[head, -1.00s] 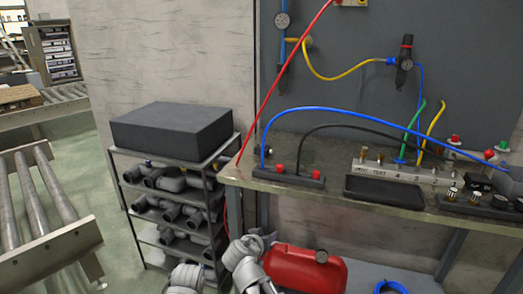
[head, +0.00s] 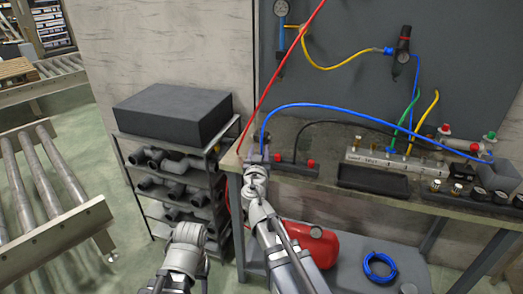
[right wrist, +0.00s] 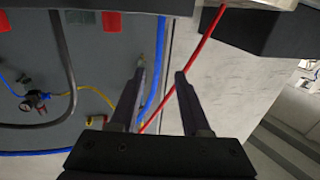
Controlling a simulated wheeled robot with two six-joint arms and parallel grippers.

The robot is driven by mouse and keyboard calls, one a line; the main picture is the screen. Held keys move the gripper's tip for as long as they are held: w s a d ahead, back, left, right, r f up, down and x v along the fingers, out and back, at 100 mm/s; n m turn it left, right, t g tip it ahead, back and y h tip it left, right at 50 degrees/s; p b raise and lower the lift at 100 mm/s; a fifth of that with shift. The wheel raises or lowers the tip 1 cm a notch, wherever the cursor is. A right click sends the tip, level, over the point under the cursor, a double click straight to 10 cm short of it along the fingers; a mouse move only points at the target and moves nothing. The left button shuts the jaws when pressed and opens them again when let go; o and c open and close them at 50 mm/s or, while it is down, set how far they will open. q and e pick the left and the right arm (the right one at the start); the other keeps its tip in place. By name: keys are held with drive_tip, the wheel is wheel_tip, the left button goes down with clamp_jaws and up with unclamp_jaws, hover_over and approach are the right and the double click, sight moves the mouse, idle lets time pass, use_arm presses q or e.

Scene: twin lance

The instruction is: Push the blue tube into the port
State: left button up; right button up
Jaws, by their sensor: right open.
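The blue tube (head: 370,108) arches across the bench in the head view. Its left end drops to the left end of a black block with red caps (head: 296,168); my gripper partly hides that end, so I cannot tell how it sits in a port. My right gripper (head: 257,150) is at this end, above the bench's left edge. In the right wrist view my right gripper (right wrist: 160,75) is open, and the blue tube (right wrist: 154,95) shows between its fingers, not clasped. My left arm shows at the bottom of the head view, but its gripper is out of view.
A dark tray (head: 372,180) and silver manifold (head: 400,163) stand further right. A shelf of pipes (head: 172,185) stands left of the bench.

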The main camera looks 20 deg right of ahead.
drive_tip(key=shift+x, duration=2.9)
drive_tip(key=shift+s+d, duration=0.1)
drive_tip(key=shift+d, duration=0.05)
clamp_jaws()
